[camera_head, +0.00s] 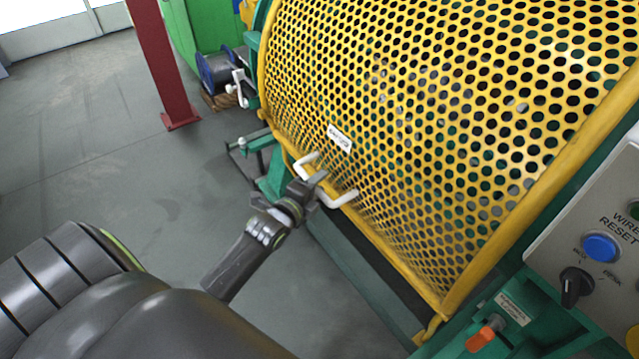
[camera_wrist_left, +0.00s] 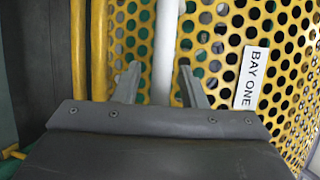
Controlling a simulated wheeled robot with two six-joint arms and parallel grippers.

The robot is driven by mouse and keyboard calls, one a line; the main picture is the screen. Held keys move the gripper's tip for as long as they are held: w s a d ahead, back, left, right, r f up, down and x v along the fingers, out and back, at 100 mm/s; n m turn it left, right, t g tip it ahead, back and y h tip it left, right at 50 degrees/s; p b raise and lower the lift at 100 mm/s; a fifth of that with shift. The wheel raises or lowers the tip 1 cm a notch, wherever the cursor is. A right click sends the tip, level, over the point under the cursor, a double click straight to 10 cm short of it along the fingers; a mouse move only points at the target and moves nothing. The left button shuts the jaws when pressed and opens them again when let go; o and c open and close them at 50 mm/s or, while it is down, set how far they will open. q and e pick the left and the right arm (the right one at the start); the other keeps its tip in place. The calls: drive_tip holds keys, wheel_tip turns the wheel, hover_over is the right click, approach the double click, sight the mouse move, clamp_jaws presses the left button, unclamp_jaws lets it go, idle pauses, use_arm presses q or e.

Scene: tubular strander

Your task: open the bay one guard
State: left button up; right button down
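The bay one guard (camera_head: 430,120) is a curved yellow perforated cover, and it appears closed over the machine. Its white handle (camera_head: 340,200) is a bar along the lower front edge; it also shows in the left wrist view (camera_wrist_left: 166,45). A white label reading BAY ONE (camera_wrist_left: 251,78) is on the mesh beside the handle. My left gripper (camera_head: 314,190) is at the middle of the handle. In the left wrist view its fingers (camera_wrist_left: 160,88) are apart, with the white bar between them. I cannot tell whether they touch it. My right gripper is not in view.
A grey control panel (camera_head: 570,210) with a blue reset button and black selector is at the right. An orange-tipped part (camera_head: 484,338) sits below it. A red post (camera_head: 162,70) and a blue spool (camera_head: 215,72) stand at the back left. Open grey floor lies left.

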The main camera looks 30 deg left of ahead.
use_arm(q)
drive_tip(key=shift+w+f, duration=0.1)
drive_tip(key=shift+w, duration=0.4)
clamp_jaws()
